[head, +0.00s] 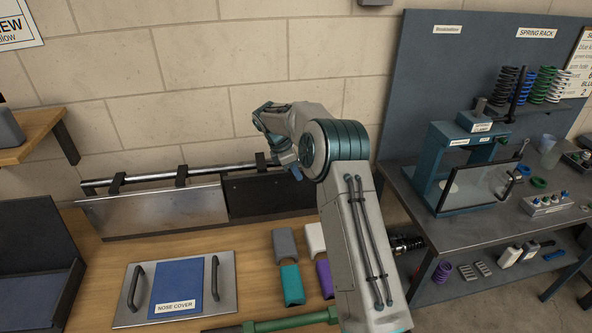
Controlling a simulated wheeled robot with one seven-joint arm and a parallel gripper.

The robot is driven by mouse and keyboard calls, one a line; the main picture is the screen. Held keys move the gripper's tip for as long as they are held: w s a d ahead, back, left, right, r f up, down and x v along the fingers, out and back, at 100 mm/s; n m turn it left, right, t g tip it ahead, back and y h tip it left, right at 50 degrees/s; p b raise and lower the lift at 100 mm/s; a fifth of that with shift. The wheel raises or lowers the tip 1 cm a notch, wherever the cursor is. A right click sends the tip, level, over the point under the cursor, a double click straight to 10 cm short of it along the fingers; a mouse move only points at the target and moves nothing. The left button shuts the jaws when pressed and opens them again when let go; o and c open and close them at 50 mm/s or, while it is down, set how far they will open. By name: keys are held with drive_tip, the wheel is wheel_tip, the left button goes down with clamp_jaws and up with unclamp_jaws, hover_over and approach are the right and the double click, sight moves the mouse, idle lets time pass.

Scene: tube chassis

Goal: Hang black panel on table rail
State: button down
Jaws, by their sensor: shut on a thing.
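The table rail (148,177) is a metal tube along the back of the wooden table, against the wall. The black panel (262,198) is upright at the rail's right part, beside a silver panel. A dark hook (260,161) shows at its top edge, at the rail. My gripper (294,170) is at the panel's upper right and is shut on it. My arm hides the panel's right end and most of the fingers. I cannot tell whether the hooks bear on the rail.
The silver panel (155,207) hangs by two dark hooks. A metal plate with two handles and a blue cover (178,285) lies in front. Grey, teal, white and purple pieces (291,285) lie near my arm. A workbench (440,225) with a blue press stands at right.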

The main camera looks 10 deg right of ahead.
drive_tip(key=c, duration=1.3)
unclamp_jaws()
drive_tip(key=shift+r, duration=0.1)
drive_tip(key=b+v, duration=0.1)
drive_tip(key=v, duration=1.2)
drive_tip(key=s+r+m+t+y, duration=0.1)
drive_tip(key=s+r+m, duration=0.3)
drive_tip(key=s+r, duration=0.5)
drive_tip(key=s+d+f+m+t+y, duration=0.1)
drive_tip(key=s+m, duration=0.3)
drive_tip(key=s, duration=0.7)
drive_tip(key=s+d+f+m+t+y, duration=0.1)
drive_tip(key=s+f+m, duration=0.3)
drive_tip(key=s, duration=0.7)
drive_tip(key=s+d+f+m+y, duration=0.1)
drive_tip(key=s+d+f+m, duration=0.1)
drive_tip(key=s+m, duration=0.4)
drive_tip(key=shift+s+d+f+t, duration=0.1)
drive_tip(key=shift+s+f+t, duration=0.05)
drive_tip(key=shift+s, duration=0.65)
drive_tip(key=shift+s+d+f+t, duration=0.1)
drive_tip(key=shift+s, duration=0.75)
drive_tip(key=shift+s+d+f+t, duration=0.15)
drive_tip(key=shift+s, duration=0.65)
